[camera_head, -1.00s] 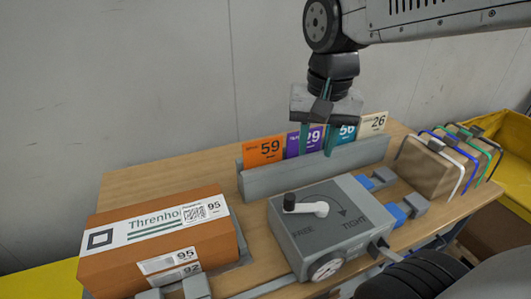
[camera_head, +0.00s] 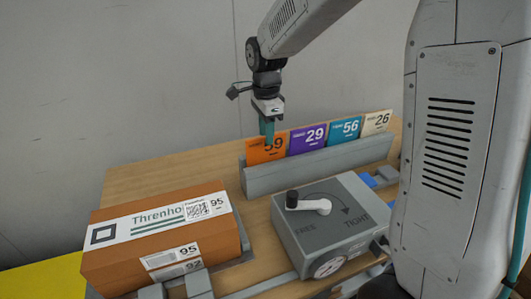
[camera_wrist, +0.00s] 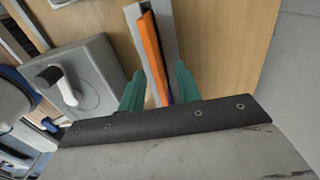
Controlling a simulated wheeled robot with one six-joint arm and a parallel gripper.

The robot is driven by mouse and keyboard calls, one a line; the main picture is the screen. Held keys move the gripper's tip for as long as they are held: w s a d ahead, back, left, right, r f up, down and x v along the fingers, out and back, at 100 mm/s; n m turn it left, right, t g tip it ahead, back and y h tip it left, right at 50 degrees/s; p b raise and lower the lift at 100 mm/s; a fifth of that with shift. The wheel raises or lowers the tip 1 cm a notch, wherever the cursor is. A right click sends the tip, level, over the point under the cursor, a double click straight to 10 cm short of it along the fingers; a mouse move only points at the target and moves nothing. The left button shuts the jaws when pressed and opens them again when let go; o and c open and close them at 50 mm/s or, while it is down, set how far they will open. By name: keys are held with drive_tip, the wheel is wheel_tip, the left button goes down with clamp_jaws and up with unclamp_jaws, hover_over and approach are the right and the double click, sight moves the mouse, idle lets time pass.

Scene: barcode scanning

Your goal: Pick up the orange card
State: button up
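The orange card (camera_head: 257,152), marked 59, stands upright in the left end of the grey slotted rack (camera_head: 315,170). In the wrist view the orange card (camera_wrist: 151,50) shows edge-on as a narrow strip in the rack. My gripper (camera_head: 268,135) is above the rack at the orange card, with a finger in front of part of it. In the wrist view my gripper (camera_wrist: 160,85) is open, with green fingers on either side of the card's line. I see a gap between the fingers and the card.
Purple card 29 (camera_head: 307,138), teal card 56 (camera_head: 345,130) and cream card 26 (camera_head: 377,122) stand in the same rack. A grey box with a crank (camera_head: 330,235) is in front. An orange-brown labelled box (camera_head: 160,245) lies at left. The wooden table (camera_head: 150,182) is bare behind it.

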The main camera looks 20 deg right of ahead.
sight(266, 146)
drive_tip(key=f, duration=0.5)
drive_tip(key=shift+s+a, duration=0.15)
drive_tip(key=shift+s, duration=0.05)
drive_tip(key=shift+r, duration=0.1)
clamp_jaws()
drive_tip(key=shift+r, duration=0.1)
wheel_tip(266, 146, up, 18)
idle(0.3)
